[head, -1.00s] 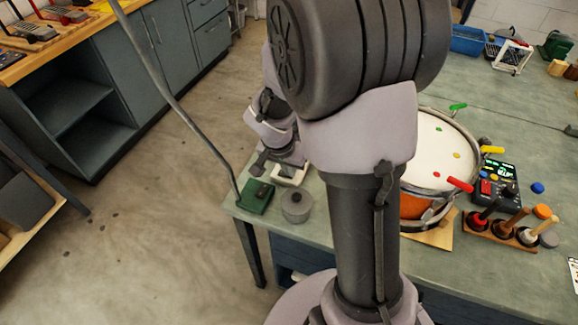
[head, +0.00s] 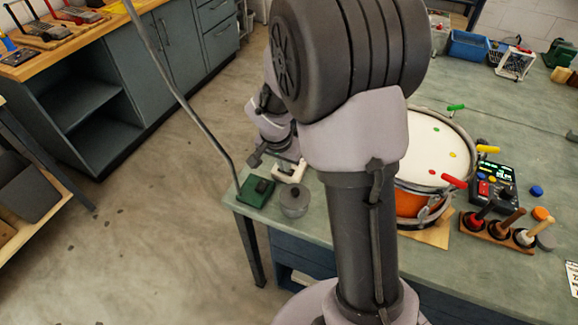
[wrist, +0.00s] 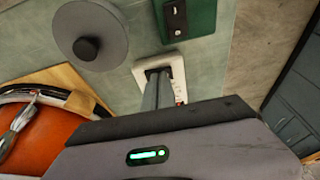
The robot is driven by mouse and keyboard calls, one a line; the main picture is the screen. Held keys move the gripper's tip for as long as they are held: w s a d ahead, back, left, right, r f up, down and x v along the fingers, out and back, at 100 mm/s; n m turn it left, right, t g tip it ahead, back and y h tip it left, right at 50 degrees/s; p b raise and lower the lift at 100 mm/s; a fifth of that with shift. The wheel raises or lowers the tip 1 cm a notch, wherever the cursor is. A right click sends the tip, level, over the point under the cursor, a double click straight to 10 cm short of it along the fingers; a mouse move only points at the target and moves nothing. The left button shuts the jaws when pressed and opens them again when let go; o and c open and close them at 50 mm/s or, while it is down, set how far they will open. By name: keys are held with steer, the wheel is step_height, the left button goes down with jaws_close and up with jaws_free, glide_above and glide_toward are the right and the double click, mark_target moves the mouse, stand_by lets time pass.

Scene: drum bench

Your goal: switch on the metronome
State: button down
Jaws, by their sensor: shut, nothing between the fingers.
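My gripper shows in the wrist view (wrist: 157,76), with its fingers shut together and nothing held. The fingertips are over a small white rectangular piece (wrist: 178,70) with a dark middle and small red marks, and hide part of it. I cannot tell whether they touch it. The white piece also shows in the head view (head: 291,171), below my arm at the bench's near left corner. No thing is clearly marked as the metronome. A dark box with a lit green display and a red part (head: 494,182) stands right of the drum, far from my gripper.
A green box (head: 256,191) and a grey round thing with a black knob (head: 294,200) stand close to the white piece. The orange drum (head: 411,203) and a wooden rack of handles (head: 497,235) stand to the right. The bench edge is near.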

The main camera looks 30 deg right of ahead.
steer(key=r+p, duration=0.1)
steer(key=r, duration=0.1)
steer(key=r+p, duration=0.2)
steer(key=r, duration=0.1)
steer(key=shift+s+d+r+p, duration=0.1)
steer(key=shift+s+r+p, duration=0.2)
steer(key=shift+p, duration=0.05)
steer(key=s+p+v, duration=0.1)
steer(key=p+v, duration=0.1)
steer(key=v, duration=0.6)
steer(key=shift+s+d+p, duration=0.3)
steer(key=shift+s+d, duration=0.05)
steer(key=shift+r, duration=0.15)
